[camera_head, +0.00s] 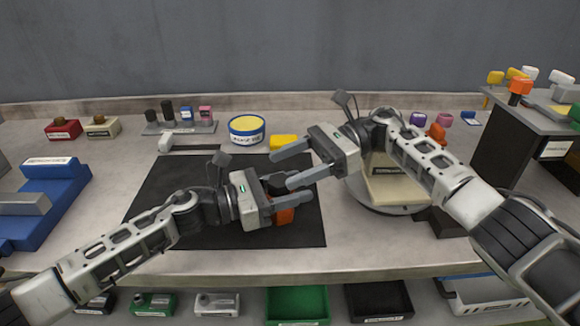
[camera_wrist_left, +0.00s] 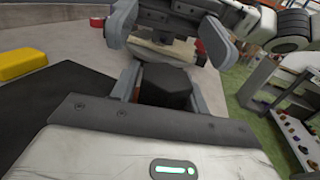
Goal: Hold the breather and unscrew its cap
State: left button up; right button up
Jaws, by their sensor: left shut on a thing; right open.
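My left gripper (camera_head: 284,192) is shut on the breather, low over the black mat (camera_head: 180,205). In the head view an orange part (camera_head: 285,216) of the breather shows below the fingers. In the left wrist view a dark, faceted part (camera_wrist_left: 167,86) of it sits between my left fingers (camera_wrist_left: 165,88); I cannot tell the cap from the body there. My right gripper (camera_head: 281,170) is open, its fingers spread just above and beyond the left one. It also shows in the left wrist view (camera_wrist_left: 170,36), apart from the dark part as far as I can see.
A round turntable (camera_head: 400,209) stands right of the mat, partly behind my right arm. A yellow-topped tub (camera_head: 247,130) and a yellow block (camera_head: 284,142) stand behind the mat. A blue fixture (camera_head: 45,200) is at left. The mat's left half is clear.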

jog(key=shift+r, duration=0.85)
jog(key=shift+s+a+r+m+t+h, duration=0.1)
jog(key=shift+s+m+t+h, duration=0.25)
jog(key=shift+m+t, duration=1.7)
jog(key=shift+s+a+f+m+t+h, duration=0.15)
jog(key=shift+s+m+t, duration=0.35)
jog(key=shift+m+t, duration=1.6)
jog(key=shift+s+r+m+t+h, duration=0.25)
jog(key=shift+m+t, duration=0.9)
jog(key=shift+t, duration=1.8)
jog(key=shift+s+a+f, duration=0.15)
jog(key=shift+s, duration=0.15)
jog(key=shift+w+m+t+h, duration=0.1)
jog(key=shift+m+t+h, duration=0.35)
jog(key=shift+m+t, duration=0.2)
